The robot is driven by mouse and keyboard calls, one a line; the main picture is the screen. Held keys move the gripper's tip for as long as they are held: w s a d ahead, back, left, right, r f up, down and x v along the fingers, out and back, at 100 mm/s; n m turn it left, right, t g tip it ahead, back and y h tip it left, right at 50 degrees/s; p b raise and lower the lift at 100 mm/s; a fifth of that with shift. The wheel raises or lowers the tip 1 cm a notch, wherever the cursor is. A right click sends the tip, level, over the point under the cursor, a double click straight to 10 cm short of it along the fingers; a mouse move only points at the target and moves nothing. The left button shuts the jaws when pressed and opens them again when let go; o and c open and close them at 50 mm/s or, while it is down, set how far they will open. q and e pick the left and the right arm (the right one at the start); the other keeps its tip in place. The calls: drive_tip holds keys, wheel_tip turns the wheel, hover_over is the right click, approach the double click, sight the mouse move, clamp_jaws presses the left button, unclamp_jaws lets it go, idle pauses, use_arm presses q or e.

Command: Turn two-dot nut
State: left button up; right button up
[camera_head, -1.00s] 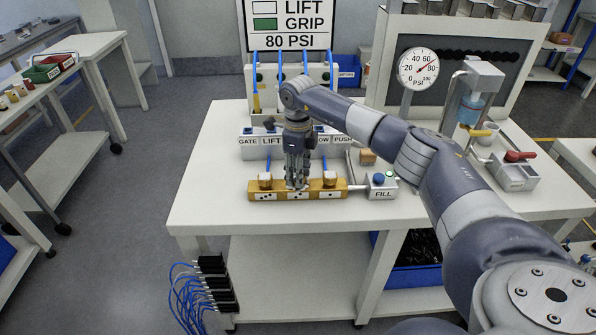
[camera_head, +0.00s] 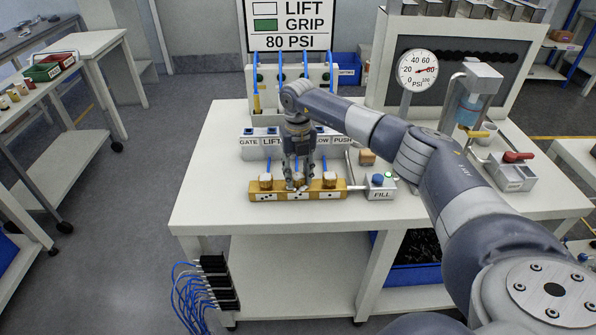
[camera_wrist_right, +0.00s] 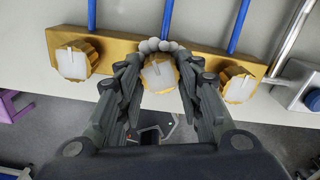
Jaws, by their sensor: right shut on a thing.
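A brass block (camera_head: 258,195) lies on the white table with three gold nuts in a row. The middle nut (camera_wrist_right: 158,74), with a pale top and a pointer mark, sits above the block's middle label, whose dots are too small to count surely. My right gripper (camera_head: 298,182) comes down over it, its two fingers shut on opposite sides in the wrist view (camera_wrist_right: 160,82). The left nut (camera_wrist_right: 75,62) and right nut (camera_wrist_right: 238,84) stand free beside the fingers. My left gripper is out of view.
Blue tubes (camera_wrist_right: 168,18) run from behind the block. A FILL box (camera_head: 381,186) stands close to its right. A labelled switch panel (camera_head: 250,142) is behind it. A pressure gauge (camera_head: 418,69) stands at the back right. The table's front left is clear.

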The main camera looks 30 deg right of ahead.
sight(298, 176)
drive_tip(key=m+p, duration=0.1)
drive_tip(key=m, duration=0.4)
drive_tip(key=shift+m, duration=0.3)
idle(0.4)
drive_tip(key=o, duration=1.1)
drive_tip(key=shift+c, duration=0.2)
wheel_tip(298, 176, up, 12)
